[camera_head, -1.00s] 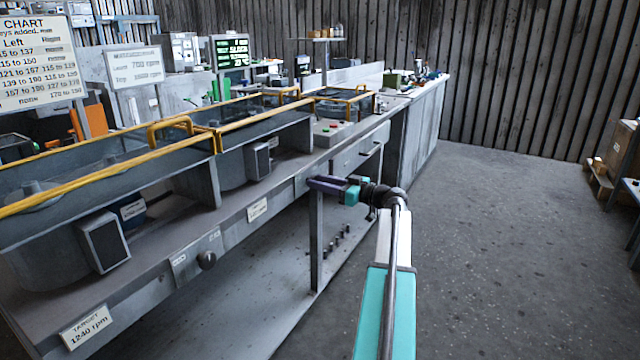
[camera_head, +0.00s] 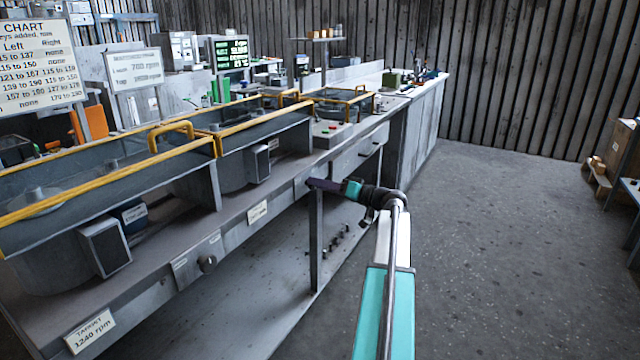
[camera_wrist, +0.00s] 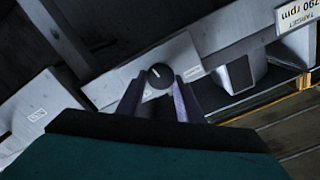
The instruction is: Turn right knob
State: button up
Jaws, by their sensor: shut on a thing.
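The right knob (camera_wrist: 158,74) is dark and round with a white pointer line. It sits on a light panel (camera_wrist: 118,80) on the bench front and shows near the middle of the wrist view. My gripper (camera_wrist: 156,92) has one finger on each side of the knob and is shut on it. In the head view my gripper (camera_head: 316,185) is at the bench's front edge and hides the knob. The left knob (camera_head: 207,263) is a dark knob on its own panel further left along the bench front.
Tanks with yellow rails (camera_head: 262,125) stand on the bench (camera_head: 140,290). A target card (camera_head: 90,331) reads 1240 rpm. A bench leg (camera_head: 317,240) stands below my gripper. A chart (camera_head: 35,65) and a green-lettered display (camera_head: 232,55) are behind.

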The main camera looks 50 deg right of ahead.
jog(key=shift+m, duration=0.3)
jog(key=o, duration=1.1)
jog(key=shift+c, duration=0.2)
jog(key=shift+s, duration=0.1)
jog(key=v, duration=1.3)
jog(key=shift+s+p, duration=0.35)
jog(key=shift+p, duration=0.1)
